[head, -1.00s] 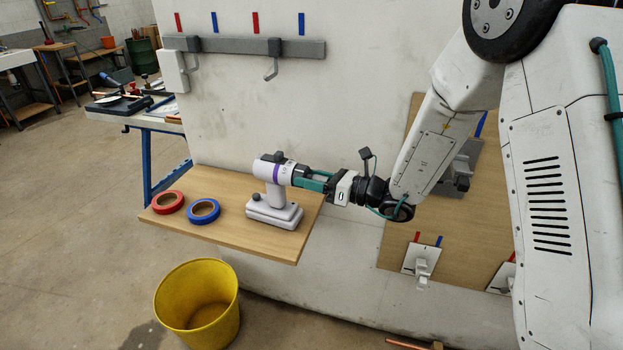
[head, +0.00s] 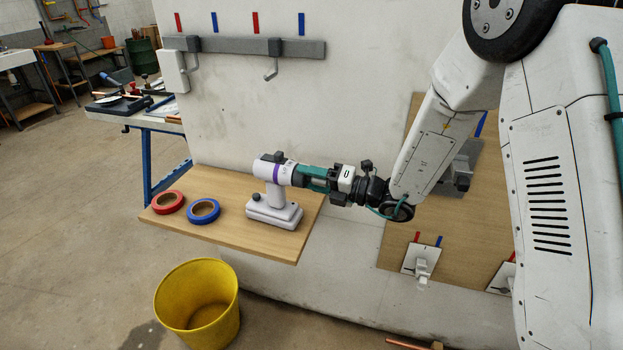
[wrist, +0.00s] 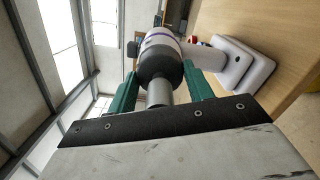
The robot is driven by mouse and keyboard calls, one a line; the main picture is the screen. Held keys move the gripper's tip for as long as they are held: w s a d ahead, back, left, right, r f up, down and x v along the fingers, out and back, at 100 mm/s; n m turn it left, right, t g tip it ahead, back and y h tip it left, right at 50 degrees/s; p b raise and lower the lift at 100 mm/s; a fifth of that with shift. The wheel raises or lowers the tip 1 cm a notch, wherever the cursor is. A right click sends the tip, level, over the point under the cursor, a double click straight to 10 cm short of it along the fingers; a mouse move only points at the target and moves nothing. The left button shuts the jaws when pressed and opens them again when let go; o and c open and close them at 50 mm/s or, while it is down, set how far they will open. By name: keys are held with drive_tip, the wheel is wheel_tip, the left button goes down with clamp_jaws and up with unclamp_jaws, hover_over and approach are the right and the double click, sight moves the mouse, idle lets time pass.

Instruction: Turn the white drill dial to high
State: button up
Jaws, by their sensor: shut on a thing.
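The white drill (head: 272,212) with a purple band stands upright on the wooden shelf, its nose pointing right toward my arm. It also shows in the wrist view (wrist: 205,55). Its black front collar, the dial (wrist: 160,62), lies between the green fingers of my gripper (head: 308,176). In the wrist view the gripper (wrist: 160,80) is shut on the dial, one finger on each side. A grey cylinder (wrist: 158,93) projects from the collar between the fingers. Dial markings are too small or hidden to read.
The wooden shelf (head: 240,236) also holds a red tape roll (head: 168,202) and a blue tape roll (head: 204,211) left of the drill. A yellow bucket (head: 198,305) stands on the floor below. A grey hook rail (head: 245,46) is on the wall above.

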drive_tip(key=shift+m, duration=0.9)
drive_tip(key=o, duration=1)
drive_tip(key=v, duration=0.7)
drive_tip(key=shift+d, duration=0.4)
drive_tip(key=shift+s, duration=0.1)
